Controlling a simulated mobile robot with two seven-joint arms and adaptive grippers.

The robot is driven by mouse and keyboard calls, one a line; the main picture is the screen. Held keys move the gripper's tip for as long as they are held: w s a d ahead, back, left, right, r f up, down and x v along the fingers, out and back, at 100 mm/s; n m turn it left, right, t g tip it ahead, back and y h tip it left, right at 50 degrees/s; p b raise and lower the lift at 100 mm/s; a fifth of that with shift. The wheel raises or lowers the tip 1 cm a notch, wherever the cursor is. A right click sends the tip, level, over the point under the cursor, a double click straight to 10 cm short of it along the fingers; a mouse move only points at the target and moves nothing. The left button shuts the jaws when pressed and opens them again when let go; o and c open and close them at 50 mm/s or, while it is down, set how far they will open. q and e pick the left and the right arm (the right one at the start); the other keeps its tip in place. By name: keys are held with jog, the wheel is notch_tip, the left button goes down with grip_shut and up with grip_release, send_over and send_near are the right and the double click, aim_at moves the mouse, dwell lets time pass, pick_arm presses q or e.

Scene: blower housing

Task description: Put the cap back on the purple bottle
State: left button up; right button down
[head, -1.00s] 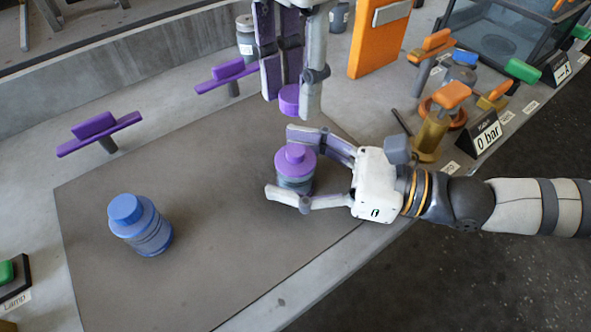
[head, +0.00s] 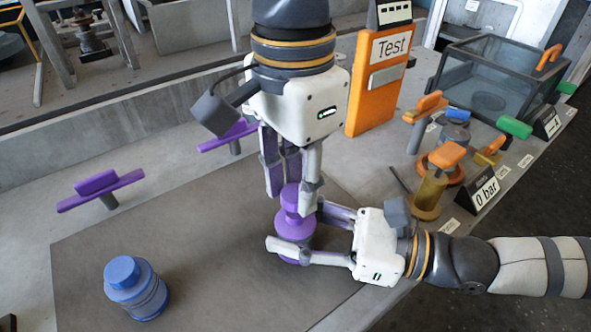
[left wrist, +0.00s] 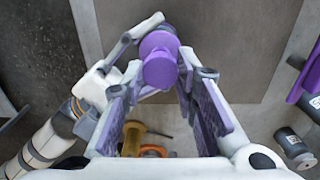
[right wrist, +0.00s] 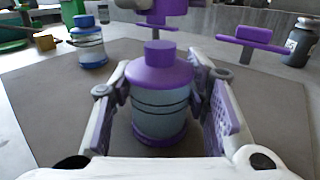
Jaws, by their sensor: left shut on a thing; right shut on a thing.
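The purple bottle (head: 295,229) stands upright on the dark mat, with its purple shoulder and narrow neck on top. My right gripper (head: 292,249) is shut around its body from the right. The right wrist view shows the bottle (right wrist: 159,95) between the two fingers, its neck bare. My left gripper (head: 291,190) points down above the bottle, shut on the purple cap (head: 293,196). In the left wrist view the cap (left wrist: 160,68) lies between the fingertips and partly hides the bottle. The cap looks roughly above the neck; exact alignment is unclear.
A blue-capped bottle (head: 136,287) stands at the mat's left. Purple handles (head: 100,188) stand behind the mat. An orange Test box (head: 378,80), orange-handled fittings (head: 447,156), a 0 bar sign (head: 479,188) and a glass tank (head: 500,85) are at the right. The mat's front is clear.

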aim_at(292, 227)
dwell(0.4)
pick_arm(q)
jog(key=shift+f, duration=0.85)
jog(key=shift+f, duration=0.6)
